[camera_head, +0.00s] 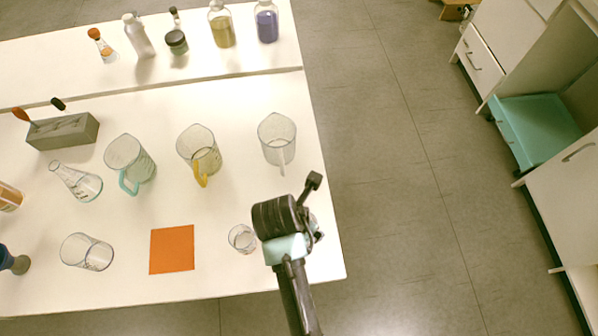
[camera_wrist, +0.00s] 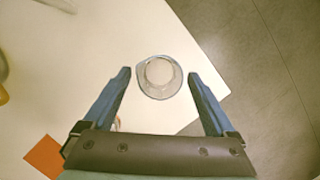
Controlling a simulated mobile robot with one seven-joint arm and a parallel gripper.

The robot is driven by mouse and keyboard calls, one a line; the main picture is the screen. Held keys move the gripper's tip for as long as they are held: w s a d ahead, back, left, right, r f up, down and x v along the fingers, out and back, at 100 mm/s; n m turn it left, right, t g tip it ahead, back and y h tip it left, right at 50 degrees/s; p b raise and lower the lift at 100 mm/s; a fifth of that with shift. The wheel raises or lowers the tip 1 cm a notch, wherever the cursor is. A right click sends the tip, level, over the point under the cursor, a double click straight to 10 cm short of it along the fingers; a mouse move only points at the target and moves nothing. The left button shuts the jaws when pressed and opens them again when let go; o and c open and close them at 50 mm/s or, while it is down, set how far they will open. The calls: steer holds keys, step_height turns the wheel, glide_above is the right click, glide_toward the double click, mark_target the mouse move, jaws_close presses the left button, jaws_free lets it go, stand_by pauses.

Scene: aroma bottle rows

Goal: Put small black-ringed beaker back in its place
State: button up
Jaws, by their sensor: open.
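A small clear glass beaker (camera_wrist: 160,77) with a dark grey rim shows in the wrist view, standing on the white table near its corner. It lies ahead of and between the fingertips of my gripper (camera_wrist: 158,75), with a gap to each finger. My gripper is open and holds nothing. In the head view my gripper (camera_head: 305,215) is over the right front part of the table, and I cannot make out this beaker behind it. Another small clear beaker (camera_head: 242,238) stands just left of my gripper. I cannot tell which one is the black-ringed beaker.
An orange square (camera_head: 172,249) lies left of the small beaker. A larger glass (camera_head: 87,252) stands further left. Several handled jugs, including a clear one (camera_head: 277,138) and a yellow-handled one (camera_head: 199,150), stand behind. Bottles line the back shelf. The table's right edge drops to open floor.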

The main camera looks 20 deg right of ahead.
steer(key=v, duration=0.7)
steer(key=w+a+r+m+t, duration=0.1)
steer(key=w+r+m+t, duration=0.4)
steer(key=r, duration=0.5)
steer(key=w+a+r+m+t, duration=0.1)
steer(key=w+r+m+t, duration=0.25)
steer(key=w+r, duration=0.55)
steer(key=w+a+r+m+t, duration=0.1)
steer(key=w+r+m+t, duration=0.3)
steer(key=r, duration=0.8)
steer(key=s+a+r+m+t, duration=0.1)
steer(key=r+m+t, duration=0.15)
steer(key=r, duration=0.45)
steer(key=s+a+r+m+t+y, duration=0.1)
steer(key=a+r+m+t, duration=0.15)
steer(key=r, duration=0.45)
steer(key=s+r+m+t, duration=0.1)
steer(key=r+t, duration=0.2)
steer(key=r, duration=0.4)
steer(key=s+a+r+m+t+y, duration=0.2)
steer(key=s+r+m+t, duration=0.3)
steer(key=s+r, duration=0.3)
step_height(320, 180, up, 5)
steer(key=shift+s+a+f+p, duration=0.15)
steer(key=shift+a+p, duration=0.05)
steer(key=shift+p, duration=0.15)
